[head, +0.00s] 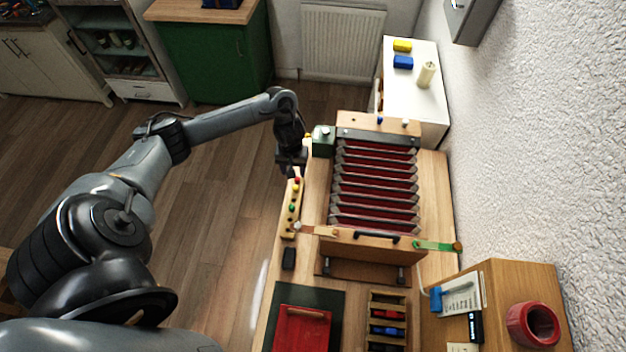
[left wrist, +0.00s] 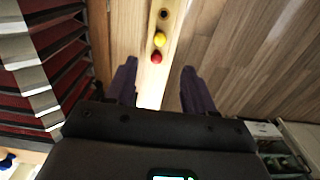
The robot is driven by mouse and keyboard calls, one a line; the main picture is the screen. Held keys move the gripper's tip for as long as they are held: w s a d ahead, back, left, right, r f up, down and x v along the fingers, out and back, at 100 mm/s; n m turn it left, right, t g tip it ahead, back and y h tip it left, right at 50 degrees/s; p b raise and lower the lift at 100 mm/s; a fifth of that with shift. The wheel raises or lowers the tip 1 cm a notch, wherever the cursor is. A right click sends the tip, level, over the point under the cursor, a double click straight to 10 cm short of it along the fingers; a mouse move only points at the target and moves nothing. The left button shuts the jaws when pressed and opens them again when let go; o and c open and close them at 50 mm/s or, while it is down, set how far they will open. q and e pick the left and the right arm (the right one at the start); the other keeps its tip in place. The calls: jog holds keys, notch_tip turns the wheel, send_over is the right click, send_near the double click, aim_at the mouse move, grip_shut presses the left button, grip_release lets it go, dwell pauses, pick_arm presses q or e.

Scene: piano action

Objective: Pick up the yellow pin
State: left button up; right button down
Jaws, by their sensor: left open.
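The yellow pin (left wrist: 160,39) stands in a narrow wooden rack (left wrist: 176,12), just beyond a red pin (left wrist: 156,57) in the left wrist view. In the head view the yellow pin (head: 295,188) is near the rack's far end, by the red one. My left gripper (head: 288,174) is over that far end of the rack. In the left wrist view its two fingers (left wrist: 160,76) are apart with nothing held between them, and the red pin is nearer them than the yellow pin. My right gripper is not in view.
The bellows-like red and grey action (head: 375,185) fills the bench right of the rack. A green box (head: 323,140) stands beside my left wrist. A black block (head: 289,258) and a red box (head: 302,330) lie nearer. Open floor is left of the bench.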

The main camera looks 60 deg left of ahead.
pick_arm(q)
jog(key=b, duration=0.2)
send_over(295, 187)
notch_tip(295, 187, down, 4)
jog(key=shift+d+f, duration=0.1)
jog(key=shift+f, duration=1.1)
jog(key=shift+f+b, duration=0.65)
jog(key=shift+f, duration=1.6)
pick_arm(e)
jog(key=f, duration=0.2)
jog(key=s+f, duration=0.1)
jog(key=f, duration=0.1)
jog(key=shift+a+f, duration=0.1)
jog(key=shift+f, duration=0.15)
pick_arm(q)
grip_shut()
